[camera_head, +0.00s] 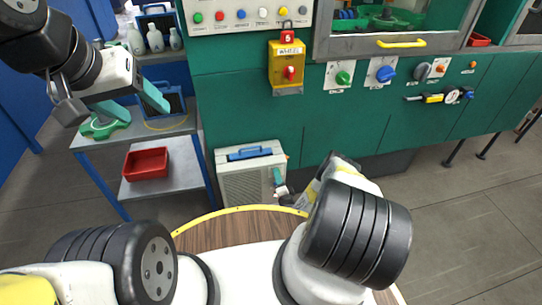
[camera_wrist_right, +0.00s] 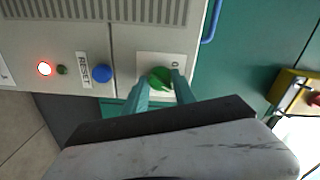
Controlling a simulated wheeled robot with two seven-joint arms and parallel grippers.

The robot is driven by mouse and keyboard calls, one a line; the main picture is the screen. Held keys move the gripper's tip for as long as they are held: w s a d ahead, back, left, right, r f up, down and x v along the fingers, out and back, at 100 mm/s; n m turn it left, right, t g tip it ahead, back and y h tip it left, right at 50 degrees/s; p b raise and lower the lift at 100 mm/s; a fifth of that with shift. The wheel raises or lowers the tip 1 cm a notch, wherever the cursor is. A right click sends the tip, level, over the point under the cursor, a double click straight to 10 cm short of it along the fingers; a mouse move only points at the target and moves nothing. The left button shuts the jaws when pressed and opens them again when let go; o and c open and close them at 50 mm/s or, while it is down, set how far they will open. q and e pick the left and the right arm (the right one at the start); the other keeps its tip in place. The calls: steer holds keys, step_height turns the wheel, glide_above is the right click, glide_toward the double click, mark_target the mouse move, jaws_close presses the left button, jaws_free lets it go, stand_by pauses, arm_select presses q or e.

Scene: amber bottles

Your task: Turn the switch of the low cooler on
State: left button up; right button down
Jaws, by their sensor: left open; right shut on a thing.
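The low cooler (camera_head: 240,185) is a pale box with a vent grille and a blue handle on top, standing on the floor against the green cabinet. Its switch is a green knob (camera_wrist_right: 160,77) on a pale plate, with an "O" mark visible beside it. My right gripper (camera_wrist_right: 166,88) has its teal fingers on either side of the knob and is shut on it. In the head view the right gripper (camera_head: 279,181) is at the cooler's right side, where the knob is hidden. My left gripper (camera_head: 134,101) is open and empty, raised at the left near the shelf cart.
A red lamp (camera_wrist_right: 45,68) glows on the cooler panel, beside a dark green lamp (camera_wrist_right: 62,70) and a blue RESET button (camera_wrist_right: 102,73). A shelf cart (camera_head: 180,190) with a red bin (camera_head: 146,164) stands left. A yellow box (camera_head: 286,65) hangs on the cabinet.

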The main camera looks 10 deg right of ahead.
steer(key=shift+m, duration=1.7)
steer(key=shift+f, duration=0.1)
steer(key=c, duration=1)
jaws_free()
steer(key=shift+c, duration=0.2)
steer(key=s, duration=0.8)
steer(key=shift+d, duration=0.15)
